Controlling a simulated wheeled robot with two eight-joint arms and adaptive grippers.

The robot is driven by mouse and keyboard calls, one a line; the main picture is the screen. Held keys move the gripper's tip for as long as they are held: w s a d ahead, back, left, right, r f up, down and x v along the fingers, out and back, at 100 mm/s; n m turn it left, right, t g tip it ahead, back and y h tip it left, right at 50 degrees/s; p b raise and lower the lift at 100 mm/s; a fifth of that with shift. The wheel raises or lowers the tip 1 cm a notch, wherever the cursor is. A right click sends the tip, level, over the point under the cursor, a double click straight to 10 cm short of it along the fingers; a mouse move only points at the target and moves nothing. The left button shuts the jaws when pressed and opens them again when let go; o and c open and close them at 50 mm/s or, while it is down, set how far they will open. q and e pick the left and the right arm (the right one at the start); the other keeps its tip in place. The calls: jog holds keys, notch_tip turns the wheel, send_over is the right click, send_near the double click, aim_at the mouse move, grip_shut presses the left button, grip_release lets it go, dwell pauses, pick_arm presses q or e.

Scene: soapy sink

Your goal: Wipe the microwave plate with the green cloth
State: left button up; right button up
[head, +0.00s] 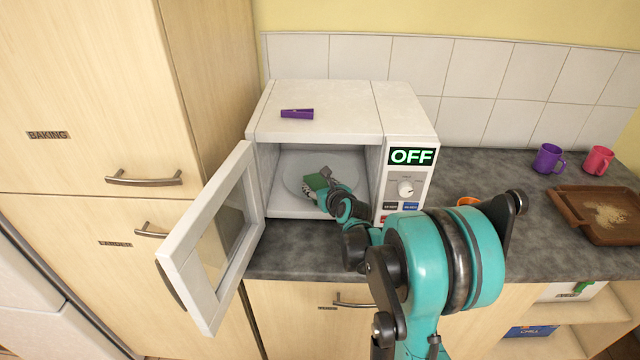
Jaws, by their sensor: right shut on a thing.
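The white microwave (345,108) stands on the counter with its door (212,240) swung open to the left. The round pale microwave plate (292,172) lies inside on the microwave floor. My right gripper (325,187) reaches in through the opening and is shut on the green cloth (315,182). The cloth is over the front middle part of the plate; whether it touches the plate is hard to tell. My gripper and wrist hide part of the plate's front right. My left gripper is not in view.
A purple clip-like object (297,113) lies on top of the microwave. A purple mug (548,159), a pink mug (597,160) and a brown tray (595,213) with crumbs stand at the right. An orange item (468,201) is partly hidden behind my arm. Tall cupboards (95,110) close off the left.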

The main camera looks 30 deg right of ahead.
aim_at(315, 170)
jog(key=shift+w+a+f, duration=0.1)
jog(key=shift+w+a, duration=0.35)
jog(key=shift+a, duration=0.3)
jog(key=shift+w+d+b, duration=0.15)
jog(key=shift+w+d, duration=0.8)
jog(key=shift+w, duration=0.6)
jog(key=shift+w+d+b, duration=0.1)
jog(key=shift+w+d, duration=0.8)
jog(key=shift+w, duration=0.6)
jog(key=shift+w+d+b, duration=0.15)
jog(key=shift+w+d, duration=0.8)
jog(key=shift+w, duration=0.6)
